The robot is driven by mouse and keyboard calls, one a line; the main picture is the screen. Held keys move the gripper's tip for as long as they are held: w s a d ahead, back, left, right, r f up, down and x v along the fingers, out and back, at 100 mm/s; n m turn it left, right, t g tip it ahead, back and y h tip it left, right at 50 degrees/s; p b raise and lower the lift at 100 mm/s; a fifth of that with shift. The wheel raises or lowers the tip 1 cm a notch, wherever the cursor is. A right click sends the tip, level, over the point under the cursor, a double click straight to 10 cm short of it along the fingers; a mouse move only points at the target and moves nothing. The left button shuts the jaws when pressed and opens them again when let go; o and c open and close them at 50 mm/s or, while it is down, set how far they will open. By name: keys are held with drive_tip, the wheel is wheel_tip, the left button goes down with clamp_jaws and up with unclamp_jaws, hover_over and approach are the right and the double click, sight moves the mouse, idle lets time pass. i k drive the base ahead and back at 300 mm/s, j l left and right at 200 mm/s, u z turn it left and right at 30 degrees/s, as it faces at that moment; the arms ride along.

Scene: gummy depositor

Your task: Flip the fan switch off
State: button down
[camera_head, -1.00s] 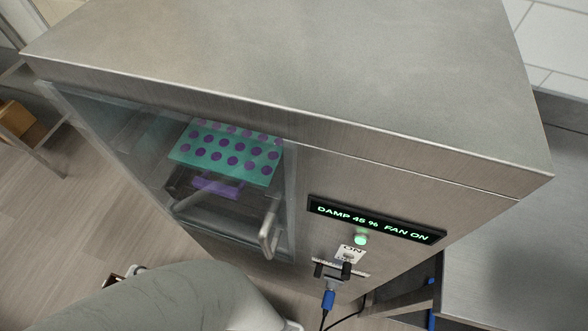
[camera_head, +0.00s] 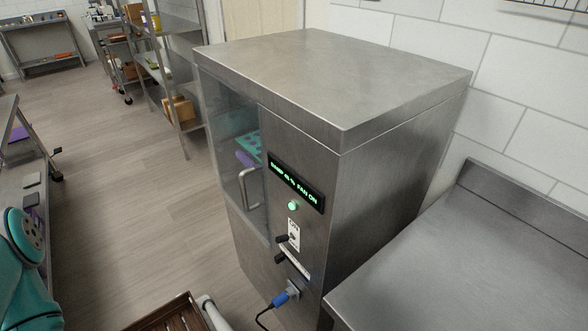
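The fan switch (camera_head: 293,236) is on a pale plate marked ON, on the front of a steel cabinet (camera_head: 390,150). It is too small to tell which way its lever points. Above it a green lamp (camera_head: 293,205) is lit, and a black display (camera_head: 296,183) reads "DAMP 45 % FAN ON". Two dark knob-like parts (camera_head: 280,258) stick out beside and below the plate. My gripper is not in view; a teal and grey part at the lower left appears to be my arm, away from the switch.
The cabinet's glass door (camera_head: 226,135) is shut, with a handle (camera_head: 250,190) and a teal tray (camera_head: 249,143) behind it. A blue plug (camera_head: 281,299) and cable hang below the switch. A steel table (camera_head: 480,260) stands close at right. Open floor (camera_head: 150,210) lies left.

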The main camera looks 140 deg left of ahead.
sight(281, 239)
drive_tip(key=i+l, duration=0.1)
drive_tip(key=i, duration=0.2)
drive_tip(key=i+l+u, duration=0.15)
drive_tip(key=i, duration=0.15)
drive_tip(key=i+l+u, duration=0.1)
drive_tip(key=u, duration=1.35)
drive_tip(key=k+j+u, duration=0.1)
drive_tip(key=u, duration=0.4)
drive_tip(key=j+u, duration=0.2)
drive_tip(key=u, duration=0.3)
drive_tip(key=j+u, duration=0.1)
drive_tip(key=u, duration=0.35)
drive_tip(key=i+j+u, duration=0.1)
drive_tip(key=u, duration=0.4)
drive_tip(key=i+j+u, duration=0.15)
drive_tip(key=j+u, duration=0.15)
drive_tip(key=u, duration=0.15)
drive_tip(key=k+l, duration=0.2)
drive_tip(key=k, duration=0.3)
drive_tip(key=k+l, duration=0.25)
drive_tip(key=k, duration=0.2)
drive_tip(key=k+l, duration=0.2)
drive_tip(key=k, duration=0.3)
